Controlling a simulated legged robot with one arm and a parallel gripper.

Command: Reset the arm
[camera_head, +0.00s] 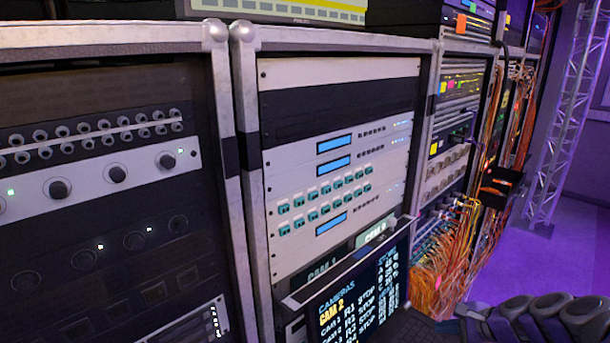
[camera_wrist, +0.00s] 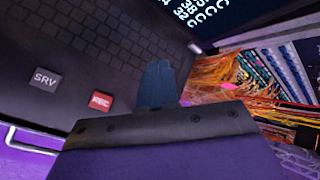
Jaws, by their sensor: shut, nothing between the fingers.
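My gripper (camera_wrist: 158,72) shows in the wrist view as blue-grey fingers together in the middle. They are shut and empty. Behind them is a dark keyboard panel (camera_wrist: 85,40) with a white SRV button (camera_wrist: 46,78) and a red REC button (camera_wrist: 100,102). I cannot tell whether the fingertips touch the panel. A dark, ribbed part of my arm shows at the lower right of the head view, low in front of the racks.
A monitor (camera_head: 358,290) with a camera list stands low in the middle rack (camera_head: 335,150). Orange cables (camera_head: 437,283) hang from the rack to its right; similar cables (camera_wrist: 215,72) show in the wrist view. A truss (camera_head: 562,125) stands far right. Purple floor (camera_head: 520,270) is open there.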

